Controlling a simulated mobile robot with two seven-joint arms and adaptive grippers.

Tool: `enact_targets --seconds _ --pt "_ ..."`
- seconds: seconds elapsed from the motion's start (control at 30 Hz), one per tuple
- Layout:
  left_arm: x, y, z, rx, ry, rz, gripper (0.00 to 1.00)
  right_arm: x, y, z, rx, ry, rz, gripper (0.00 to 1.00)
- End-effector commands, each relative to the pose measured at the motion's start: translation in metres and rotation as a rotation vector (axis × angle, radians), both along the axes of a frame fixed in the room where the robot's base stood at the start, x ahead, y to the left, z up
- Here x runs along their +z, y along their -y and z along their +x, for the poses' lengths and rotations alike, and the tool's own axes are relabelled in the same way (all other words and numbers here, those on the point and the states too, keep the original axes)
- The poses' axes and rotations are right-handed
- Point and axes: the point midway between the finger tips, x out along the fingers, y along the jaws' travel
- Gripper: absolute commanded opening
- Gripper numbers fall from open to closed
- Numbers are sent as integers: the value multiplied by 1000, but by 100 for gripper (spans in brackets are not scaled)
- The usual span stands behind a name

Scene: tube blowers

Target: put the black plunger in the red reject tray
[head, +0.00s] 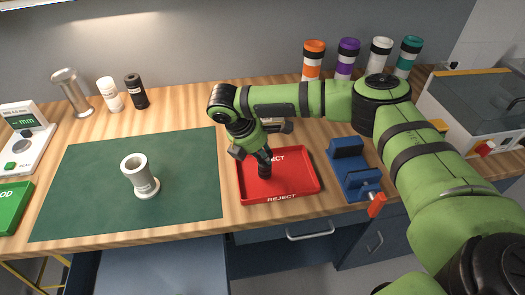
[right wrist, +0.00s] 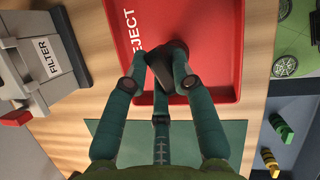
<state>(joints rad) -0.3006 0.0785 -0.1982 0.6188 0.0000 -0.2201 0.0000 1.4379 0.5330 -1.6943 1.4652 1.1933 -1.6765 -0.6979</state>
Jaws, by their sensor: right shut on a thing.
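The black plunger (head: 265,171) is in my right gripper (head: 259,155), over the inside of the red reject tray (head: 309,189). In the right wrist view the gripper (right wrist: 160,76) is shut around the dark plunger (right wrist: 171,62), with the red tray (right wrist: 208,40) behind it. The plunger looks roughly upright in the head view. I cannot tell whether its lower end touches the tray floor. The fingers and wrist hide part of the plunger. My left gripper is not in view.
A blue fixture (head: 352,170) with a red handle sits right of the tray. A green tray (head: 12,205) and gauge (head: 22,140) are at far left. Bottles and coloured cylinders line the back.

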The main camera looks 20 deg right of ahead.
Motion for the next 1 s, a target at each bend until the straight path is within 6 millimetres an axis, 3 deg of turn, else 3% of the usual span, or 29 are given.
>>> enact_targets --seconds 0.43,0.47,0.5,0.83,1.0 --pt "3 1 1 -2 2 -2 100 -8 0 0 -1 0 1 0" --pt "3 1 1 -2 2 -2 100 -8 0 0 -1 0 1 38" --pt "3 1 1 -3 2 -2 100 -8 0 0 -1 0 1 50" --pt "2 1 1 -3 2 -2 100 -8 0 0 -1 0 1 50" --pt "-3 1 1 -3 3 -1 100 4 -6 0 0 3 2 50"
